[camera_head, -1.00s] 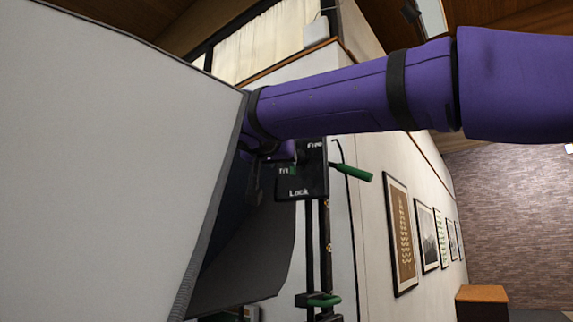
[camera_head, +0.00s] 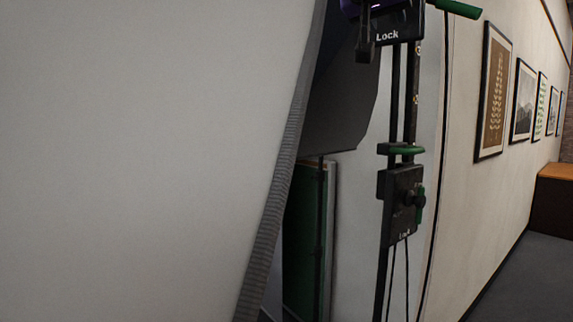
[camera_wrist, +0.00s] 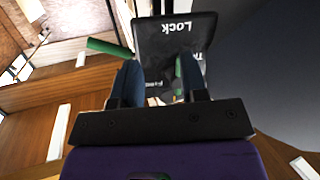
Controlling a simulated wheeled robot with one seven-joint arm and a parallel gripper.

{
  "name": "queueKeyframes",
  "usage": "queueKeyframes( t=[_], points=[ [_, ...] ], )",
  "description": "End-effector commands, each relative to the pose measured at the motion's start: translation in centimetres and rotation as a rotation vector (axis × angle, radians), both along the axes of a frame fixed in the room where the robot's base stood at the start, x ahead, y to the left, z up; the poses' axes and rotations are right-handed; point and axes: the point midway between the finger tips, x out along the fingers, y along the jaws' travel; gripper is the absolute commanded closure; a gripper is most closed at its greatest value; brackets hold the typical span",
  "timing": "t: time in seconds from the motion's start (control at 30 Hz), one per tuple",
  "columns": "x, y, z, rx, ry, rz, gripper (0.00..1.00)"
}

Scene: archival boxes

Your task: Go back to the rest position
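My gripper (camera_wrist: 158,85) shows in the wrist view with its two dark fingers apart and nothing clearly held between them. Just beyond the fingertips is a black box marked "Lock" (camera_wrist: 172,35), upside down in this view. A green handle (camera_wrist: 105,47) sticks out beside it, and a small green part shows near the right finger. In the head view the black lock box (camera_head: 405,22) is at the top edge, with its green handle (camera_head: 458,8) to the right. A bit of purple, likely my arm, shows beside it; I cannot tell whether my gripper touches the box.
A large pale panel (camera_head: 140,160) fills the left of the head view. Below the lock box, dark vertical rods carry a second lock box (camera_head: 403,200) with a green lever. A green-fronted compartment (camera_head: 303,240) stands behind. Framed pictures (camera_head: 494,90) hang on the right wall, above open floor (camera_head: 515,285).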

Motion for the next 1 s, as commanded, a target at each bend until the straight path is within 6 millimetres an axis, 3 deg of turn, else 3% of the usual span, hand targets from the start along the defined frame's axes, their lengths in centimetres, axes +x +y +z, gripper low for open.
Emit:
queueKeyframes(
  t=[0.1,0.3,0.43,0.6,0.7,0.8,1.0],
  points=[
    [-2.7,-3.8,-6.0,-0.016,0.224,0.005,0.60],
    [-8.4,-9.2,-16.7,0.044,0.567,0.080,0.60],
    [-12.8,-11.6,-23.6,0.136,0.736,0.174,0.60],
    [-18.3,-12.8,-31.4,0.281,0.858,0.327,0.60],
    [-20.4,-12.8,-34.5,0.349,0.881,0.401,0.60],
    [-21.7,-12.5,-36.3,0.391,0.888,0.449,0.60],
    [-22.3,-12.4,-37.2,0.412,0.888,0.476,0.60]
  ],
)
